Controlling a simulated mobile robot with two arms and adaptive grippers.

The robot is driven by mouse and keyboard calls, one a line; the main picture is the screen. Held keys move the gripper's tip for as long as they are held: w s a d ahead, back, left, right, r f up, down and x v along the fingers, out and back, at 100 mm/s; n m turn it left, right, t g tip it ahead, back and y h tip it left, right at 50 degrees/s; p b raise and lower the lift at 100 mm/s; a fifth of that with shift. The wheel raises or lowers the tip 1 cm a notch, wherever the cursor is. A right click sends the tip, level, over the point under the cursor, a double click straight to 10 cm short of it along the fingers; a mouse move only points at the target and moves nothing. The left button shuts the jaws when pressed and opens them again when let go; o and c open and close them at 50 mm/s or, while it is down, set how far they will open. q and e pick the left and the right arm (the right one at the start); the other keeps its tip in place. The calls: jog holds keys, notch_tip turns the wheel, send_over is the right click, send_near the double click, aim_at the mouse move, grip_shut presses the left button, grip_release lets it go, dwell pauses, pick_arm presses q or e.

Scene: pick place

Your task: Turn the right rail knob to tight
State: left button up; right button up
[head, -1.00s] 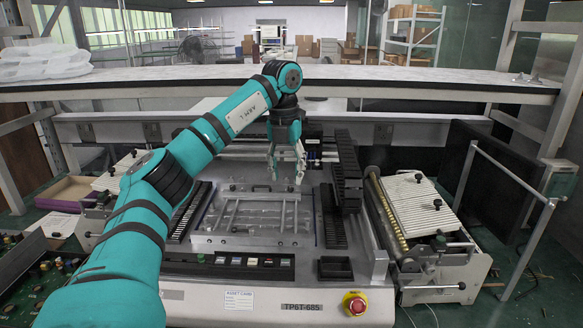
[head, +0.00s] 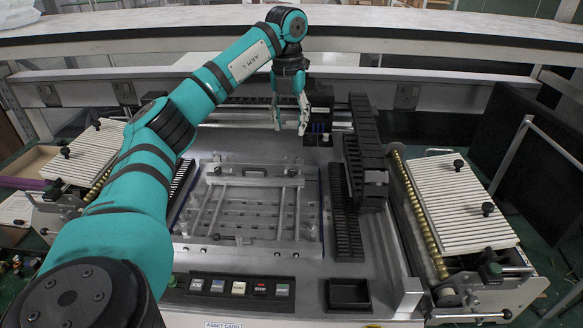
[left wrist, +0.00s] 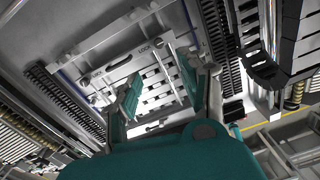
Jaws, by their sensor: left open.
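The rail fixture (head: 312,205) is a clear and metal plate with two slim rails in the middle of the machine top. The right rail (head: 281,212) runs front to back. Small knobs sit at the fixture's edges; I cannot tell which one is the right rail knob, or its setting. My left gripper (head: 290,123) is open and empty, pointing down above the area behind the fixture's right rear corner. In the left wrist view, the fixture's plate (left wrist: 105,66) with LOCK labels shows beyond the spread fingers of the left gripper (left wrist: 160,90). My right gripper is out of view.
A black cable chain (head: 365,150) and a black slotted strip (head: 345,215) stand right of the fixture. A ribbed conveyor unit (head: 455,200) lies farther right. Push buttons (head: 238,288) and a small black tray (head: 348,293) are along the front.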

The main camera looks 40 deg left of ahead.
aim_at(291, 171)
pick_arm(q)
jog(key=f, duration=0.9)
jog(key=f+p, duration=0.1)
jog(key=f, duration=0.3)
jog(key=shift+w+f, duration=0.25)
jog(key=shift+f, duration=0.15)
jog(key=shift+c, duration=0.3)
grip_shut()
